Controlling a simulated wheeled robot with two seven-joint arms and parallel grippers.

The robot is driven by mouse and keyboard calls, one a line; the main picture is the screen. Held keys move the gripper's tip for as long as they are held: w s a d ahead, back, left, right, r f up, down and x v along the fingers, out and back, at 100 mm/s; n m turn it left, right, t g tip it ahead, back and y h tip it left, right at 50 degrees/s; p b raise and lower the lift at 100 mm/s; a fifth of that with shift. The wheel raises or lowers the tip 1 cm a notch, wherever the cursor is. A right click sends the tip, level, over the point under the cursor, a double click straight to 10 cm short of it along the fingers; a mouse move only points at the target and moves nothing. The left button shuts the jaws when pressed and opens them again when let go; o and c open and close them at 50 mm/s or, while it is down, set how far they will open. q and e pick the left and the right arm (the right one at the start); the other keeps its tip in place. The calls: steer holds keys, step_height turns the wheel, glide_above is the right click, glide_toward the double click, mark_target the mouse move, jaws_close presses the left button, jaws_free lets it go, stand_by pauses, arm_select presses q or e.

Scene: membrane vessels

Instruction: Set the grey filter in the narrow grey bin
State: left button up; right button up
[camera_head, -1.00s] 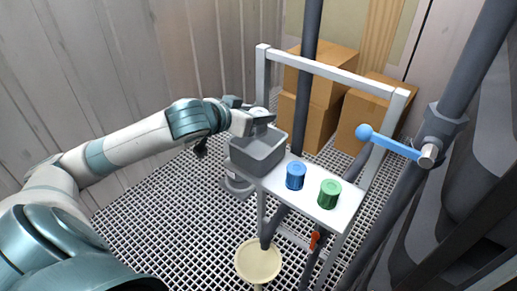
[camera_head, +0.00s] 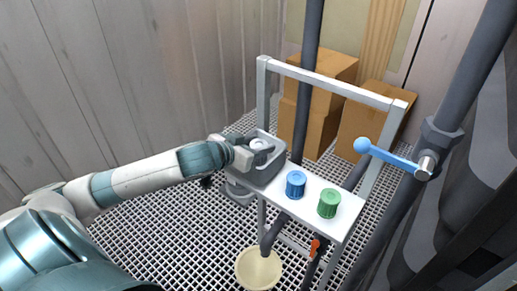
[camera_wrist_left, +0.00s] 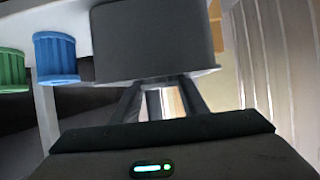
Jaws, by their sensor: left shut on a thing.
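The grey bin (camera_head: 268,173) stands at the left end of the white shelf. The grey filter (camera_head: 260,145) shows as a pale round top inside the bin's opening. My right gripper is not in view.
A blue filter (camera_head: 296,184) and a green filter (camera_head: 328,203) stand on the shelf (camera_head: 312,208) right of the bin. A white frame (camera_head: 330,84) rises behind. A blue lever (camera_head: 388,155) sticks out at right. A cream funnel-like dish (camera_head: 258,268) is below.

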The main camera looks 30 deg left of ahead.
arm_select(q)
steer(key=shift+f, duration=0.95)
steer(key=shift+f, duration=0.15)
steer(key=o, duration=0.8)
steer(key=shift+c, duration=0.2)
steer(key=shift+s, duration=0.1)
